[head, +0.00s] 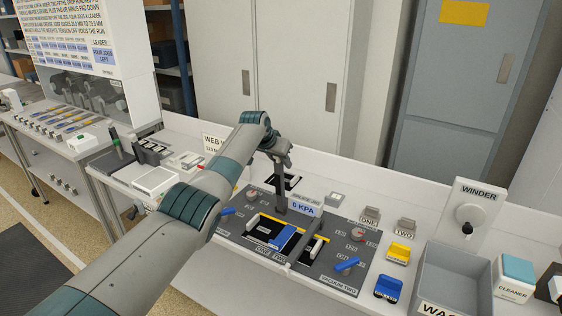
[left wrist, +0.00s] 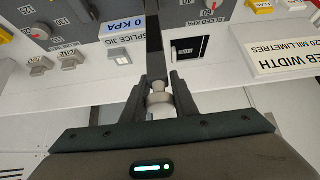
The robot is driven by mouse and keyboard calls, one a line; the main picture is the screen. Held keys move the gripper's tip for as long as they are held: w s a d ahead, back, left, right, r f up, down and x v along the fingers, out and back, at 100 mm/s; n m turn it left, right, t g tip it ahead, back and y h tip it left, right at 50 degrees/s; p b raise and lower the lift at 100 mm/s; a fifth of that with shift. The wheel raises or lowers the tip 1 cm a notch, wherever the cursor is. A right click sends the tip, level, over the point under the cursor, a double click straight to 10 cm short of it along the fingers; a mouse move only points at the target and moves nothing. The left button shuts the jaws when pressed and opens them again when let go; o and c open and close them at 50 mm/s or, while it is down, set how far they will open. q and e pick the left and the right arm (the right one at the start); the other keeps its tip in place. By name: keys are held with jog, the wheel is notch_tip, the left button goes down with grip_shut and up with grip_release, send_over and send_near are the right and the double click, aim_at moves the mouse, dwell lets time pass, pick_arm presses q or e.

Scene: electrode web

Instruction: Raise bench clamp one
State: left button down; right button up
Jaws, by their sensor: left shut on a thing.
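My left gripper (head: 280,162) comes in from the left above the back of the splice jig (head: 333,278). In the left wrist view its two dark fingers (left wrist: 158,95) are shut on a pale round knob (left wrist: 158,103). A dark bar (left wrist: 153,45) runs from the knob toward the jig and looks like a bench clamp's arm. It also shows in the head view as a grey upright bar (head: 281,192) below the fingers. I cannot read which clamp number it bears. My right gripper is in neither view.
The jig carries a blue piece (head: 283,237), a 0 KPA display (head: 303,208) and dials. Grey switches ONE (head: 370,214) and TWO (head: 405,226) stand to its right. Further right are a grey bin (head: 452,285) and the winder (head: 472,212). A web width sign (left wrist: 282,55) stands nearby.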

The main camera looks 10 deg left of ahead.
pick_arm(q)
jog(key=shift+s+d+f, duration=0.1)
jog(key=shift+s+f, duration=0.1)
jog(key=shift+f, duration=0.3)
jog(key=c, duration=1.5)
grip_release()
jog(key=shift+c, duration=0.2)
jog(key=shift+o, duration=0.4)
jog(key=shift+w, duration=0.35)
jog(key=shift+s+r, duration=0.2)
jog(key=shift+r, duration=0.25)
jog(key=shift+v, duration=1.1)
jog(key=b+v, duration=0.4)
jog(key=v, duration=1)
jog(key=shift+b, duration=0.4)
